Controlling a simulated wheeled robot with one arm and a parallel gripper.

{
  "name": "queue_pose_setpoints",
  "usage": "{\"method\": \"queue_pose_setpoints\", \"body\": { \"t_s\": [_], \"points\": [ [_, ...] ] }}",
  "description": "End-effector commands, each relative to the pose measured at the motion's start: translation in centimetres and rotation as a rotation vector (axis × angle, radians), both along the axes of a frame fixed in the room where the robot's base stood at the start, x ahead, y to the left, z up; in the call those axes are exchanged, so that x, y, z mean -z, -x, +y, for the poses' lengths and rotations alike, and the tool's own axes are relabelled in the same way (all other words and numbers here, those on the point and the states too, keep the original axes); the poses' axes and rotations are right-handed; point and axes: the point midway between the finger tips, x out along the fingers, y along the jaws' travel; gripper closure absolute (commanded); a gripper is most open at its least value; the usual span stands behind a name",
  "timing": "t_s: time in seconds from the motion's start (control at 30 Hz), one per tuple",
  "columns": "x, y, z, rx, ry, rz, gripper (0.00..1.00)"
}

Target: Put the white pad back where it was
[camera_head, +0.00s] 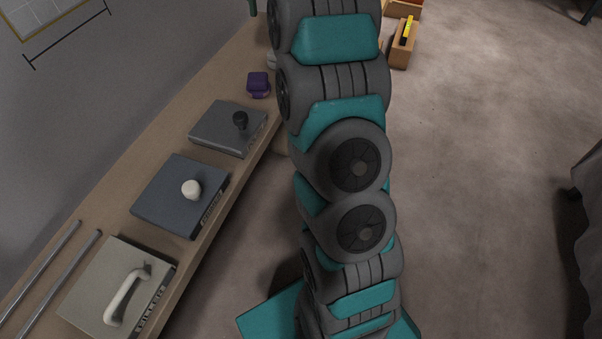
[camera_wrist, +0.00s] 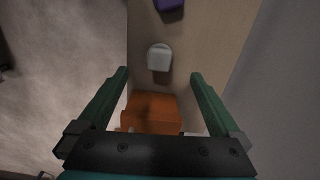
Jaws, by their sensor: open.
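A small white pad (camera_wrist: 159,57) with a rounded top lies on the wooden bench in the wrist view, just beyond my fingertips. In the head view a pale sliver (camera_head: 271,61) shows beside my arm at the bench edge, probably the same pad, mostly hidden by the arm. My gripper (camera_wrist: 159,75) is open, its two green fingers spread wide on either side, with nothing held between the tips. An orange block (camera_wrist: 152,106) shows between the fingers, nearer the palm; its lower part is hidden by my gripper. In the head view most of my gripper is hidden or out of frame.
A purple object (camera_head: 258,84) sits on the bench (camera_head: 168,124) near the pad; it also shows in the wrist view (camera_wrist: 169,4).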

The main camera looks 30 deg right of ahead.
Motion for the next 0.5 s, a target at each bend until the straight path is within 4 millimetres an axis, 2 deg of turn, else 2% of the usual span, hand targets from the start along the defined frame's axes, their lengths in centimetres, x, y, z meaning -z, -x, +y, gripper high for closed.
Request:
{"method": "queue_pose_setpoints", "body": {
  "t_s": [0.27, 0.5],
  "points": [
    [0.1, 6.1, 5.3, -0.199, -0.013, 0.026, 0.0],
    [2.0, 13.6, 9.7, -0.39, -0.027, 0.056, 0.0]
  ]
}}
